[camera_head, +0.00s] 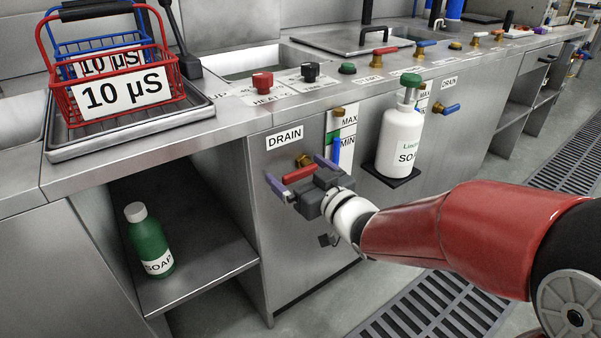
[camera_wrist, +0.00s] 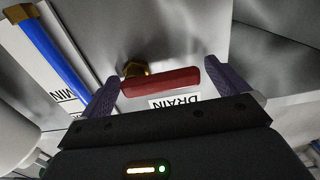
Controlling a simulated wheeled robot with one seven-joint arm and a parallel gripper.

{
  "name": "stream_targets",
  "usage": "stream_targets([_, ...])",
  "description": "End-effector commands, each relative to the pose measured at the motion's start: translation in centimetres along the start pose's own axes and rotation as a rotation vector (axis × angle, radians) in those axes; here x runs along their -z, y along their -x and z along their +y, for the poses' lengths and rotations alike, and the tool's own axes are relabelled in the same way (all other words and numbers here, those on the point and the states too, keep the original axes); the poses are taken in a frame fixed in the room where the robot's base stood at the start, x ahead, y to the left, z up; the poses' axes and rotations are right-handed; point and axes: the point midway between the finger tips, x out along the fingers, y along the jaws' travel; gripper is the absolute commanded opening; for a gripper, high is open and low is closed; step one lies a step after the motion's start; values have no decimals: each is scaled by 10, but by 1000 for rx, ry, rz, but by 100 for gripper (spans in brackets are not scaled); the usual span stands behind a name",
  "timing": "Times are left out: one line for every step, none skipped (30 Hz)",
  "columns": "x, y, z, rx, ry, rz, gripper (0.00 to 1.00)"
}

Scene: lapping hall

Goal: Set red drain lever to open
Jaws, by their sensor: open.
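The red drain lever (camera_head: 299,175) sits on a brass valve (camera_head: 304,160) on the cabinet front, below the left DRAIN label (camera_head: 285,137). It lies roughly level across the panel. My gripper (camera_head: 300,178) is open in front of it, with one finger on either side of the lever's ends. In the wrist view the red lever (camera_wrist: 161,82) spans between the two purple fingers, its brass valve (camera_wrist: 134,69) at one end. A small gap seems to show at the right finger; contact at the left cannot be told.
A level gauge (camera_head: 341,140) with a blue column stands just right of the lever. A white soap bottle (camera_head: 401,140) sits on a black bracket farther right. A green soap bottle (camera_head: 148,240) stands on the lower shelf at left. Another drain lever, blue (camera_head: 447,109), is farther along.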

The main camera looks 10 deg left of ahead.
Motion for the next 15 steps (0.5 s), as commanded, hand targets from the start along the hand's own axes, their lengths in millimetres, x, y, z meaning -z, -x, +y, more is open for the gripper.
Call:
stream_targets([0, -1, 0, 0, 0, 0, 99])
stream_targets([0, -1, 0, 0, 0, 0, 99])
stream_targets([0, 0, 0, 0, 0, 0, 99])
stream_targets([0, 0, 0, 0, 0, 0, 99])
stream_targets([0, 0, 0, 0, 0, 0, 99])
stream_targets([0, 0, 0, 0, 0, 0, 99])
stream_targets([0, 0, 0, 0, 0, 0, 95])
stream_targets([0, 0, 0, 0, 0, 0, 91])
stream_targets([0, 0, 0, 0, 0, 0, 86])
stream_targets([0, 0, 0, 0, 0, 0, 82])
stream_targets([0, 0, 0, 0, 0, 0, 78])
stream_targets([0, 0, 0, 0, 0, 0, 73])
stream_targets([0, 0, 0, 0, 0, 0, 69])
stream_targets([0, 0, 0, 0, 0, 0, 65])
stream_targets([0, 0, 0, 0, 0, 0, 60])
